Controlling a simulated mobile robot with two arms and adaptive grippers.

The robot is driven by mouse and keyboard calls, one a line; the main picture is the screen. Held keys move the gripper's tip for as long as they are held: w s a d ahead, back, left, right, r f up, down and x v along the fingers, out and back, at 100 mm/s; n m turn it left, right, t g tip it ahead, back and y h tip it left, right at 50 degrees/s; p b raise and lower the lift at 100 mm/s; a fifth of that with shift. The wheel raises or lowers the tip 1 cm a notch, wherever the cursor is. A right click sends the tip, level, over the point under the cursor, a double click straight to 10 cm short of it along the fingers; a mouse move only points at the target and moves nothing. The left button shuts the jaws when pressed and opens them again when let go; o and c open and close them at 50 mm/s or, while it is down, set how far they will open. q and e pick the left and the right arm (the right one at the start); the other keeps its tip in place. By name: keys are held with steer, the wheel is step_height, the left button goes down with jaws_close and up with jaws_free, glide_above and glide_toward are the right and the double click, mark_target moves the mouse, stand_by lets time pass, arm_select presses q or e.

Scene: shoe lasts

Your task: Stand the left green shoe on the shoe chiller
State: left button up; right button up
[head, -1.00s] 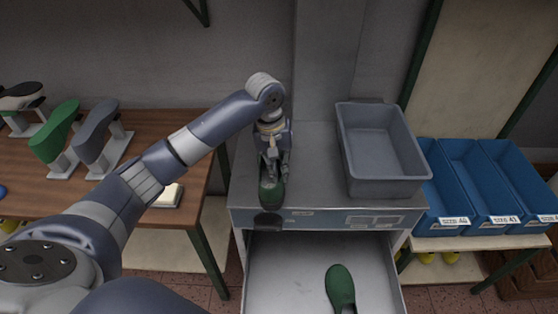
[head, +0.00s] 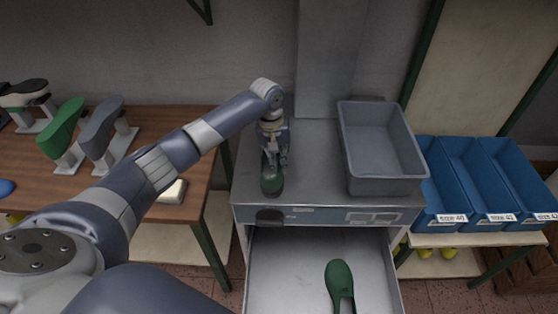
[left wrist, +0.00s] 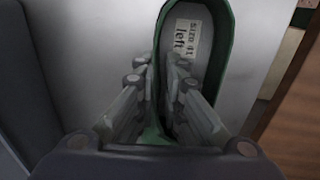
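The left green shoe (head: 271,184) is over the front left part of the grey shoe chiller top (head: 310,190), toe toward the front. I cannot tell whether its sole touches the surface. My left gripper (head: 271,158) is above it, with its fingers closed on the shoe. In the left wrist view the shoe (left wrist: 224,45) shows its pale insole and a "size 41 left" label, and a strip of green shows between the fingers (left wrist: 160,95). Another green shoe (head: 340,280) lies in the open drawer (head: 290,270). My right gripper is out of view.
A grey bin (head: 385,185) stands on the right of the chiller top. Blue size bins (head: 445,200) are on a rack at right. A wooden table (head: 150,125) at left holds shoe lasts, including a green one (head: 62,130). The chiller top behind the shoe is clear.

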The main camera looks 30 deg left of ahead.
arm_select(q)
steer(key=o, duration=0.4)
steer(key=shift+o, duration=0.2)
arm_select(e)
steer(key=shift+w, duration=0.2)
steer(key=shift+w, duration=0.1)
